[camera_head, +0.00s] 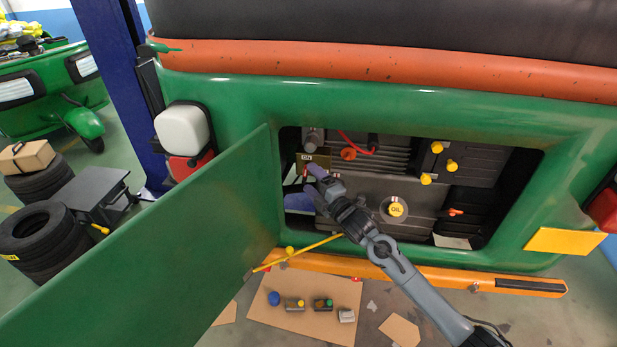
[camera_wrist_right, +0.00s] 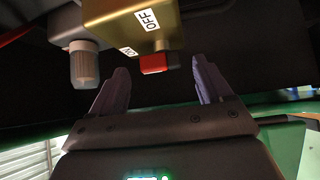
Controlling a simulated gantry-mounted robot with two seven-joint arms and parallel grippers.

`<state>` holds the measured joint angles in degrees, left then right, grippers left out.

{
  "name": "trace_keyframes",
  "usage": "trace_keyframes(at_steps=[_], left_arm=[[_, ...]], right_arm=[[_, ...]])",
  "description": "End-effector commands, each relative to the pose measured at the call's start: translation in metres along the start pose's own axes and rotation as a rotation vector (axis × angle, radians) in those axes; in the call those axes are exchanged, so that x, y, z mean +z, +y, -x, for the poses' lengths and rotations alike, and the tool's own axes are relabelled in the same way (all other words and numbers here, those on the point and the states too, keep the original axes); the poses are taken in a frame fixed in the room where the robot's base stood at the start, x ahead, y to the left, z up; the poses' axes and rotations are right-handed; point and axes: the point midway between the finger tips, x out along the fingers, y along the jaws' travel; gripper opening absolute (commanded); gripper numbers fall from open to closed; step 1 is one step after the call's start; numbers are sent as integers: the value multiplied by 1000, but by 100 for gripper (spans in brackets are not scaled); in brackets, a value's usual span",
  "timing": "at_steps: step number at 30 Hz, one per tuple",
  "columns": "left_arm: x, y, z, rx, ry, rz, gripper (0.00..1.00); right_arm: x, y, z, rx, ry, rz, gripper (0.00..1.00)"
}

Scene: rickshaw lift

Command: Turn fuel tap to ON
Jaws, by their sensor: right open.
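The fuel tap is a brass-coloured block (camera_wrist_right: 135,22) with white ON and OFF labels in the right wrist view. A red piece, seemingly its lever (camera_wrist_right: 158,63), sticks out below the block; I cannot tell which label it points at. In the head view the brass plate with the ON label (camera_head: 307,158) is at the upper left of the engine bay. My right gripper (camera_head: 309,187) is in the bay just below it. Its purple fingers (camera_wrist_right: 160,76) are open and apart, with the red piece between and beyond the tips, seemingly untouched. My left gripper is out of view.
The open green door (camera_head: 190,235) stands left of the bay. The engine's yellow OIL cap (camera_head: 396,210) is right of my gripper. An orange lift beam (camera_head: 430,277) runs below, above a cardboard sheet (camera_head: 290,325) with parts.

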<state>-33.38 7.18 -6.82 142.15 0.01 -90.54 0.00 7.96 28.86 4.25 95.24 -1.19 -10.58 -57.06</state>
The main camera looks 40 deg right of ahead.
Motion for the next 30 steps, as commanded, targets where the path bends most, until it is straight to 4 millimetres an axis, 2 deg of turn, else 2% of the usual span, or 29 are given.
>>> trace_keyframes(at_steps=[7,19,30], left_arm=[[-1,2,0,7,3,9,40],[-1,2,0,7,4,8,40],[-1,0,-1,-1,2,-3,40]], right_arm=[[0,0,-20,0,0,0,79],[0,0,-24,-1,0,0,77],[0,0,-24,-1,0,0,23]])
